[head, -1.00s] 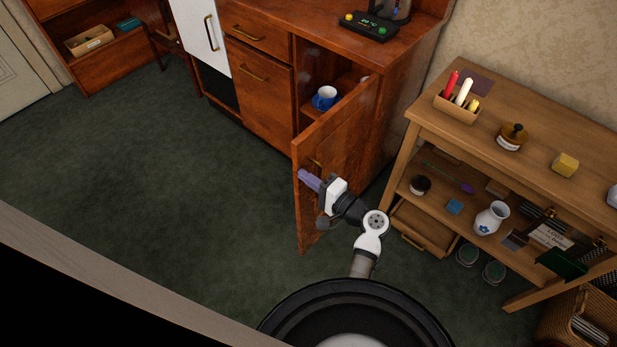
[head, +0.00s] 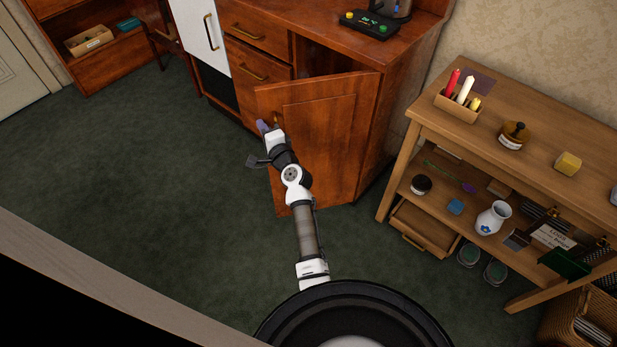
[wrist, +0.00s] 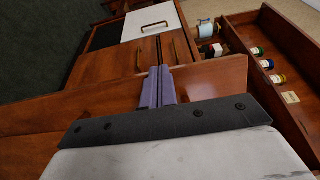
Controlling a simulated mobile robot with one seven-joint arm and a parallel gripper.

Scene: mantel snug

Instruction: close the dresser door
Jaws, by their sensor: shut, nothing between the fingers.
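The dresser door (head: 325,135) is a reddish-brown wooden panel standing partly open, hinged on its right, with a gap to the dresser (head: 335,35). In the wrist view the door (wrist: 215,76) spans the picture just beyond my gripper. My gripper (head: 263,127) is shut and empty, its purple fingers at the outer face of the door near the free left edge. The fingers also show in the wrist view (wrist: 157,88); whether they touch the door I cannot tell. A small brass handle beside the fingers is mostly hidden by the gripper.
Inside the open cupboard are a blue mug (wrist: 206,30) and several small bottles (wrist: 266,64). A wooden side table (head: 410,130) stands close on the right. Dark green carpet (head: 130,170) is clear on the left.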

